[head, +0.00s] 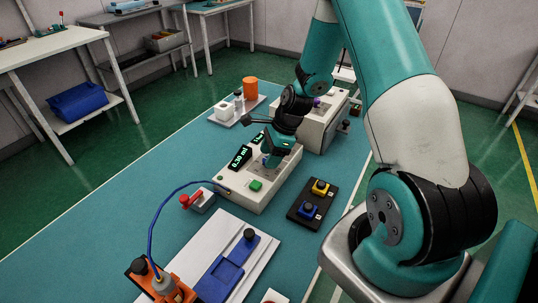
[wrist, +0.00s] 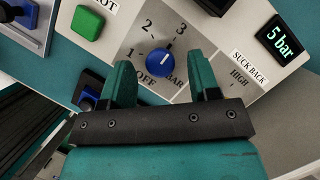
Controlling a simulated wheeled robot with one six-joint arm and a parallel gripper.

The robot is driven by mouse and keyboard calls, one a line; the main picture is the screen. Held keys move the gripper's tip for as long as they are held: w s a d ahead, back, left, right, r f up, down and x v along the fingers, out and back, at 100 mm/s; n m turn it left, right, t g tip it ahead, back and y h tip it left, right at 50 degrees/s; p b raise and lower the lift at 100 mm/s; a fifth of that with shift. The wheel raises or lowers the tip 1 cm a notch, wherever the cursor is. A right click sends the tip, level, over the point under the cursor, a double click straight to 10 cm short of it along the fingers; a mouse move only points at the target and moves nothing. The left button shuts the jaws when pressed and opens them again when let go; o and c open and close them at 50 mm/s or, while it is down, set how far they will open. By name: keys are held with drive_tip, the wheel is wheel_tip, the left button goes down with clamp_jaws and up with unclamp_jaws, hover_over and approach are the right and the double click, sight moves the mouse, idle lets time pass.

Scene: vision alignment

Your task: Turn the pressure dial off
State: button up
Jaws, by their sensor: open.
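The pressure dial (wrist: 158,57) is a blue round knob on a grey scale marked OFF, 1, 2, 3 and BAR. Its white mark points up and right, toward the 3. My gripper (wrist: 165,72) is open and empty, with its teal fingertips either side of the dial's lower part in the picture. I cannot tell whether they touch the panel. In the head view my gripper (head: 274,158) is over the white control box (head: 258,200) and hides the dial. A display (wrist: 282,38) on the box reads "5 bar" in the wrist view.
A green button (wrist: 88,22) and a SUCK BACK scale (wrist: 240,78) flank the dial. A black pad (head: 299,215) with yellow and blue knobs lies right of the box. A red-handled part (head: 191,199) and a blue hose (head: 152,222) are left of it.

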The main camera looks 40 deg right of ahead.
drive_tip(key=shift+w+a+f, duration=0.1)
drive_tip(key=shift+a+f, duration=0.05)
drive_tip(key=shift+f, duration=0.2)
drive_tip(key=shift+c, duration=0.5)
drive_tip(key=c, duration=0.8)
